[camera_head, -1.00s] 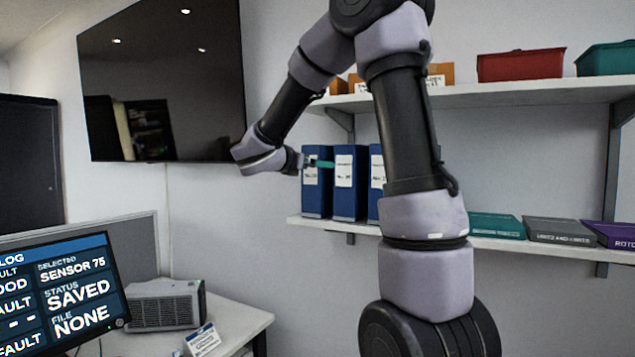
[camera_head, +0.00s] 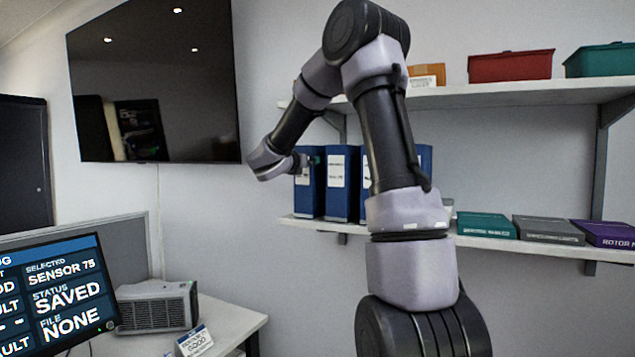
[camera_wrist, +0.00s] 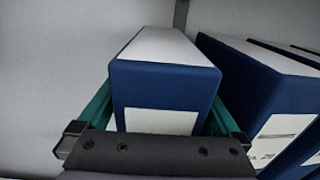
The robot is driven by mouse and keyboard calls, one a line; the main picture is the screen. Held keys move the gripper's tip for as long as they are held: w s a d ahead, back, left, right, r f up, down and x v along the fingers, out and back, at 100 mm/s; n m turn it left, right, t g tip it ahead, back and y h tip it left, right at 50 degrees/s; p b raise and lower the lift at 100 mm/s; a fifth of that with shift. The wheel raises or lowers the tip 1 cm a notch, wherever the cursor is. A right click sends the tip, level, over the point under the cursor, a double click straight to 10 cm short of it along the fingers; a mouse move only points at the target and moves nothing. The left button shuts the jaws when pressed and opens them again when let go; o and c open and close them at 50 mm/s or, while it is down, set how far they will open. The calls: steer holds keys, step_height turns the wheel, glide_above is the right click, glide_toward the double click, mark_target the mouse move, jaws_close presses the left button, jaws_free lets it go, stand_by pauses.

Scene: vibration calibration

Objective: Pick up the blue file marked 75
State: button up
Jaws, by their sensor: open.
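Several blue files stand upright on the lower wall shelf. The leftmost blue file (camera_head: 309,196) is beside a second blue file (camera_head: 338,190); their label print is too small to read in the head view, so I cannot tell which is marked 75. My gripper (camera_wrist: 160,105) is open in the wrist view, its teal fingers on either side of one blue file (camera_wrist: 165,82) with a white label. I cannot tell whether the fingers touch it. The neighbouring blue file (camera_wrist: 262,95) stands close on the right, its label partly visible. In the head view my gripper (camera_head: 306,161) is at the leftmost files.
The lower shelf (camera_head: 470,240) also holds a teal box (camera_head: 486,225), a grey box (camera_head: 548,230) and a purple box (camera_head: 603,233). The upper shelf carries a red bin (camera_head: 510,66) and a green bin (camera_head: 600,60). A monitor (camera_head: 55,295) reads "SENSOR 75", "SAVED", "FILE NONE".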

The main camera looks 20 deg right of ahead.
steer(key=shift+x, duration=1.05)
steer(key=c, duration=1.5)
jaws_close()
steer(key=shift+r, duration=0.2)
